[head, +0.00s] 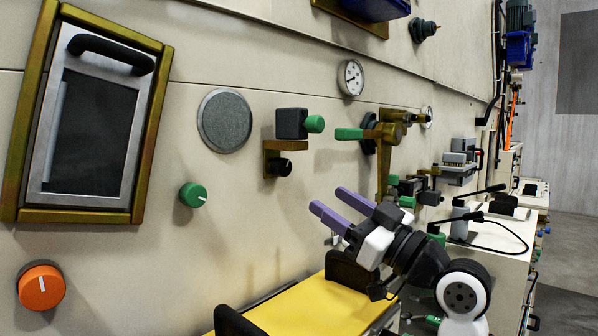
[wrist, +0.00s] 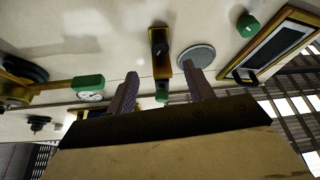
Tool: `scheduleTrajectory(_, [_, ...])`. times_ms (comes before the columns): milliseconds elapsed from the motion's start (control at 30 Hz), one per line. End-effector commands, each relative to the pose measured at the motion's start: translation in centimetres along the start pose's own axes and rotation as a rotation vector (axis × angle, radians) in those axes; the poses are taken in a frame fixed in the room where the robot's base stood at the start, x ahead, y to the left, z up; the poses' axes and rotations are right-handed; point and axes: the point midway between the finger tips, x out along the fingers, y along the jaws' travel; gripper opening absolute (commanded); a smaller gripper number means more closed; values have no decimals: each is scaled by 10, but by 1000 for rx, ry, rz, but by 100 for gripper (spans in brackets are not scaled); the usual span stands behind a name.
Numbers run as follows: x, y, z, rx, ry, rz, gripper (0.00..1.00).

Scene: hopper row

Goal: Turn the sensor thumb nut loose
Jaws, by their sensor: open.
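A black sensor block with a green end (head: 315,123) sits on a brass bracket (head: 271,158) on the cream wall. A small black knob (head: 281,166), which looks like the thumb nut, sits low on the bracket. In the wrist view, the scene is upside down, and the black knob (wrist: 159,48), brass bracket (wrist: 162,70) and green end (wrist: 162,96) appear between the finger lines. My gripper (head: 328,198), with two purple fingers, is open and empty, below and to the right of the bracket. It also shows in the wrist view (wrist: 162,74). The fingers look apart from the knob.
A brass valve with a green handle (head: 349,134) stands right of the bracket, below a gauge (head: 351,78). A round grey disc (head: 225,121), green dial (head: 193,195), orange knob (head: 41,287) and framed hatch (head: 92,125) are left. A yellow surface (head: 318,309) lies below my gripper.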

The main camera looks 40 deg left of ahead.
Motion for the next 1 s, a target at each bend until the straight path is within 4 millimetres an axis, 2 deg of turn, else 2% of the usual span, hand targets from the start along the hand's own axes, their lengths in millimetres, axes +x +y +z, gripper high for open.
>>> scheduleTrajectory(33, [12, 0, -3, 0, -1, -3, 52])
scheduleTrajectory(300, [71, 0, -4, 0, -2, -3, 52])
scheduleTrajectory(500, [100, 0, -2, 0, -2, -1, 52])
scheduleTrajectory(700, [112, 0, 0, -1, -2, 0, 52])
scheduleTrajectory(967, [112, 0, 0, -2, -2, 0, 52])
scheduleTrajectory(1000, [112, 0, 0, -2, -2, 0, 48])
